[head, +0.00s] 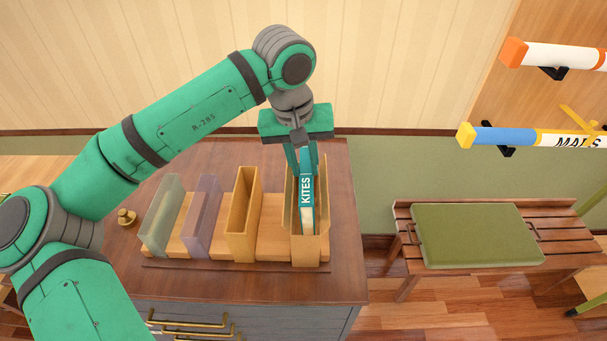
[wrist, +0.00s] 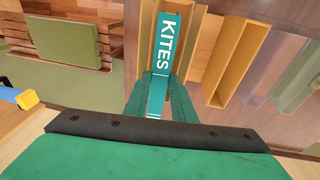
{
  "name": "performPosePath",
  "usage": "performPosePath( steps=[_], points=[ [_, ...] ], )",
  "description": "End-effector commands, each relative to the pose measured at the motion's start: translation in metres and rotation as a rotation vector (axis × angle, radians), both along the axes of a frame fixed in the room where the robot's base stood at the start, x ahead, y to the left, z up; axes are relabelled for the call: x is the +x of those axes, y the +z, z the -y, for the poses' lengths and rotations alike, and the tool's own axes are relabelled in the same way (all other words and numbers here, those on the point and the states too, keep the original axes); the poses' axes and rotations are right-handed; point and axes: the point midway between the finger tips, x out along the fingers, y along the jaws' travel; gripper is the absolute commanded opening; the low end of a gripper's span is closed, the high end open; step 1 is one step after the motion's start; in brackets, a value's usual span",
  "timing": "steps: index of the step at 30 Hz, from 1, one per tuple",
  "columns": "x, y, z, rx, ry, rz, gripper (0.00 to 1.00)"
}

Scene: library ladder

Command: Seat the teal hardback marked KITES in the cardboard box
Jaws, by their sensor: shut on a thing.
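The teal hardback marked KITES (head: 307,199) is upright, its spine with a white label facing the head camera. Its lower part is inside the cardboard box (head: 308,252), the rightmost holder in the row on the cabinet. My gripper (head: 302,158) is above the box and shut on the top of the book. In the wrist view, the book (wrist: 163,52) sits between my gripper's fingers (wrist: 160,95), with the box wall (wrist: 145,45) beside it. The book's bottom edge is hidden, so I cannot tell whether it touches the box floor.
Left of the box stand an open tan holder (head: 243,215), a translucent purple holder (head: 203,215) and a translucent greenish holder (head: 161,217). A brass bell-like object (head: 126,217) is at the cabinet's left. A bench with a green cushion (head: 475,236) is to the right.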

Motion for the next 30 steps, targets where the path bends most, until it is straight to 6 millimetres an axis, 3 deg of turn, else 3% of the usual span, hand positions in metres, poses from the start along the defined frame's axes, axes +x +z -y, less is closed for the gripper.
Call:
performPosePath(
  steps=[7,30],
  points=[
    [0.0,-0.029,-0.002,0.001,0.003,0.001,0.0],
    [0.0,-0.043,-0.002,-0.001,0.003,0.001,0.0]
  ],
)
